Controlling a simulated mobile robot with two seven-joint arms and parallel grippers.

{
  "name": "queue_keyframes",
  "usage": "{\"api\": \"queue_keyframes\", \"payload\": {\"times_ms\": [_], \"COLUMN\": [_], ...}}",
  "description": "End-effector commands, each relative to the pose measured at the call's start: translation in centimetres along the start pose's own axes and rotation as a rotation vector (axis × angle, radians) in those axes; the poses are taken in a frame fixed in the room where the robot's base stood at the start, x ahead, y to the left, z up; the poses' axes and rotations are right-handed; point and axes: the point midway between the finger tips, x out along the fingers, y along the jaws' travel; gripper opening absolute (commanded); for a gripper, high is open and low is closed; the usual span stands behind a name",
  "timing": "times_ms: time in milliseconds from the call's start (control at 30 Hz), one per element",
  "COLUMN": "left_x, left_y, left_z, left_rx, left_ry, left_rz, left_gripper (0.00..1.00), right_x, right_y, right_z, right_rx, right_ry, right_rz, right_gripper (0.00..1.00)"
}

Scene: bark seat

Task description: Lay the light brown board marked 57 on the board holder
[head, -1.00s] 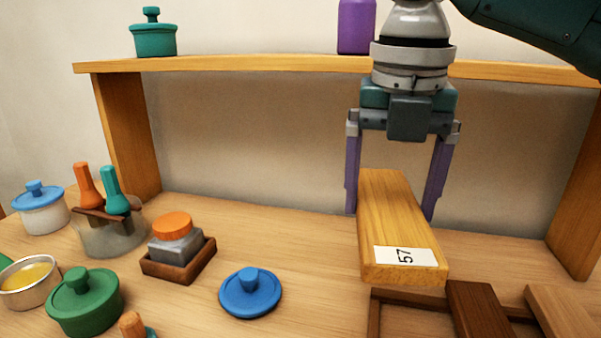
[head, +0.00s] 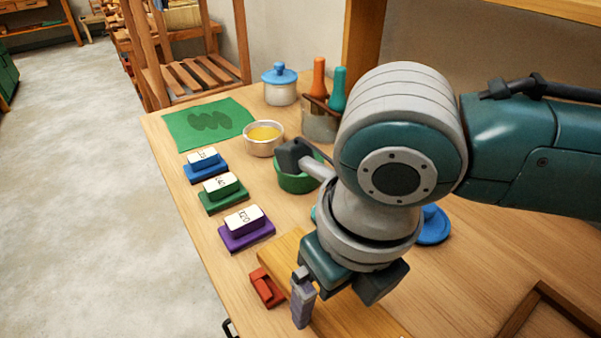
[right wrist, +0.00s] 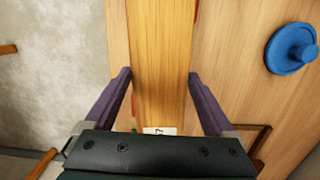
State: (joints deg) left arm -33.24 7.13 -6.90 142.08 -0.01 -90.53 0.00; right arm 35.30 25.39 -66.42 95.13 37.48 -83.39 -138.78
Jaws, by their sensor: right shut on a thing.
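The light brown board marked 57 (head: 283,258) is in my right gripper (head: 312,300), near the table's front edge. In the right wrist view the board (right wrist: 160,50) runs lengthwise between the two purple fingers, and part of its white label shows near the palm. My right arm and hand cover much of the board in the head view. A dark brown frame (head: 527,306), which looks like part of the board holder, shows at the lower right, apart from the board. My left gripper is not in view.
A red block (head: 266,287) lies beside the board. Purple (head: 246,232), green (head: 222,196) and blue (head: 205,170) blocks with labelled tops line the left edge. A green pot (head: 297,180), a yellow-filled bowl (head: 264,136) and a blue lid (head: 434,227) stand behind.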

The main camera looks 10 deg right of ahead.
Motion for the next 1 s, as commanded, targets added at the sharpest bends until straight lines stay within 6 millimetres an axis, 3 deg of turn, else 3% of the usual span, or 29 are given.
{"api": "queue_keyframes", "payload": {"times_ms": [400, 667, 700, 733, 767, 1000], "left_x": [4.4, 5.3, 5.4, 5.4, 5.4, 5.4], "left_y": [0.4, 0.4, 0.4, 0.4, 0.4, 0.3], "left_z": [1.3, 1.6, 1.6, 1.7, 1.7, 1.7], "left_rx": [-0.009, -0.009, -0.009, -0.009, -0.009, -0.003], "left_ry": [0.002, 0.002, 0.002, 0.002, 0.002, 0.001], "left_rz": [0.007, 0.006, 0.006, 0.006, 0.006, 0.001], "left_gripper": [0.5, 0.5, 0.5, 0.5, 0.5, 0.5], "right_x": [4.0, 5.7, 5.8, 5.9, 5.9, 6.1], "right_y": [0.0, 0.0, 0.0, 0.0, -0.1, -0.2], "right_z": [-0.5, -0.6, -0.7, -0.7, -0.7, -0.9], "right_rx": [0.002, 0.003, 0.003, 0.003, 0.004, 0.006], "right_ry": [-0.001, -0.001, 0.0, 0.0, 0.001, 0.006], "right_rz": [0.0, 0.0, 0.0, 0.0, -0.001, -0.004], "right_gripper": [0.2, 0.21, 0.11, 0.11, 0.0, 0.0]}}
